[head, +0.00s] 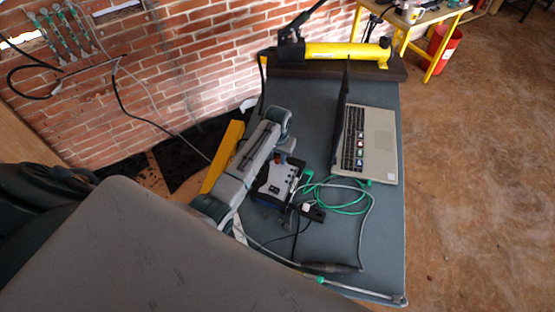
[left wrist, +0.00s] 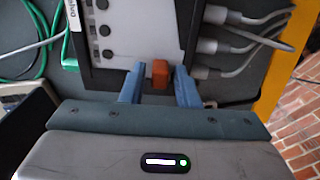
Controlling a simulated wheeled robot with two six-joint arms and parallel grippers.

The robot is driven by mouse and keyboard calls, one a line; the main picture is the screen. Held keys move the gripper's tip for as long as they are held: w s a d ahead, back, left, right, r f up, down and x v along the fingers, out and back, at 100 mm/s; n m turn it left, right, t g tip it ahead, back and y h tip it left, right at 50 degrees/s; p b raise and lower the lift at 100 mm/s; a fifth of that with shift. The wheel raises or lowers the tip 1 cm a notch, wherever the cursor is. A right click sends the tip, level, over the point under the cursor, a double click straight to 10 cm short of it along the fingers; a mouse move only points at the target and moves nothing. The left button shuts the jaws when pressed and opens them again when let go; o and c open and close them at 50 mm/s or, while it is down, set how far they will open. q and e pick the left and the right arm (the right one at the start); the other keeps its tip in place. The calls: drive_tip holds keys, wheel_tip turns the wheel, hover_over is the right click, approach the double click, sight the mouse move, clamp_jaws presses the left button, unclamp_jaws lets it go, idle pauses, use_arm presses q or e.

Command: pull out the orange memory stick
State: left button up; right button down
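The orange memory stick (left wrist: 160,74) is a small block at the near edge of a device with a light panel (left wrist: 138,30), in the left wrist view. My left gripper (left wrist: 160,70) is open, its two blue fingers on either side of the stick, with a narrow gap at each side. The stick's inner end is hidden. In the head view the device (head: 276,183) lies on the grey table, and my left gripper (head: 283,156) is at its far edge, small and partly hidden by my arm. My right gripper is not in view.
Grey cables (left wrist: 235,45) plug into the device's right side. A green cable (head: 340,205) loops beside it. An open laptop (head: 370,140) stands to the right on the table (head: 385,215). A yellow cylinder tool (head: 345,50) lies at the back, and a yellow bar (head: 222,157) is left of my arm.

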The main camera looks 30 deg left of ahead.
sight(277, 157)
use_arm(q)
drive_tip(key=c, duration=0.6)
clamp_jaws()
drive_tip(key=shift+w+r, duration=0.1)
drive_tip(key=shift+r, duration=0.1)
drive_tip(key=shift+r+p, duration=0.4)
drive_tip(key=shift+r, duration=0.15)
drive_tip(key=shift+r+p, duration=0.35)
drive_tip(key=shift+r, duration=0.35)
drive_tip(key=shift+r, duration=0.1)
drive_tip(key=shift+r, duration=2.2)
